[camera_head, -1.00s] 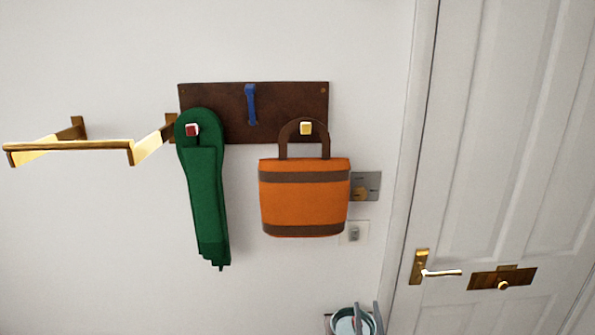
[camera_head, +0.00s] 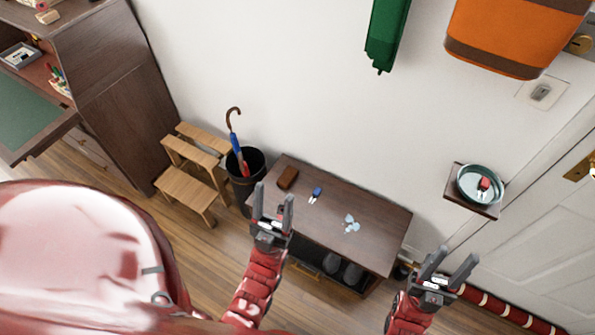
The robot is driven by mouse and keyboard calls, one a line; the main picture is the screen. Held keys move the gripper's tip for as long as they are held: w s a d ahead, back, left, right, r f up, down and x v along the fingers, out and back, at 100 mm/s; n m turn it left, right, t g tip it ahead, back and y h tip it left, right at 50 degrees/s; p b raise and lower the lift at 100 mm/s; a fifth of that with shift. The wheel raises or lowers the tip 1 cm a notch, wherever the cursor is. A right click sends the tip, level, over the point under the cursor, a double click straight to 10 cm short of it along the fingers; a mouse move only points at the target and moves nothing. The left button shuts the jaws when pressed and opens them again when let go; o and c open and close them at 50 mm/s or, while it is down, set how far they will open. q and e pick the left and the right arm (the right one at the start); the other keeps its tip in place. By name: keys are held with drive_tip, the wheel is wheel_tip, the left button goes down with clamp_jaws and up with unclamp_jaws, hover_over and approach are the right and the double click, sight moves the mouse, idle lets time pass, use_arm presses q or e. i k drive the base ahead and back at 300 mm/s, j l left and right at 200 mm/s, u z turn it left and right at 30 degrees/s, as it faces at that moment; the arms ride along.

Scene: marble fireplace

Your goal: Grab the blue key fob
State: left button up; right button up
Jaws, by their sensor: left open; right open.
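A small blue fob with a light metal end (camera_head: 317,191), which looks like the blue key fob, lies on top of a dark wooden bench (camera_head: 385,213). My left gripper (camera_head: 273,192) is open and empty, left of the fob in the picture, over the bench's left part; its height above the bench is hard to tell. My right gripper (camera_head: 456,254) is open and empty, right of the bench and well away from the fob. Nothing covers the fob.
A brown wallet-like block (camera_head: 288,177) and a pale blue cluster (camera_head: 351,224) share the bench top. A black bin (camera_head: 240,188) with an umbrella and a wooden step stool (camera_head: 185,187) stand left. A wall shelf holds a teal dish (camera_head: 470,177) with a red item.

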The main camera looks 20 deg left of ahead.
sight(317, 191)
drive_tip(key=u, duration=0.45)
drive_tip(key=i+j+u, duration=0.1)
drive_tip(key=i+u, duration=0.3)
drive_tip(key=i, duration=0.25)
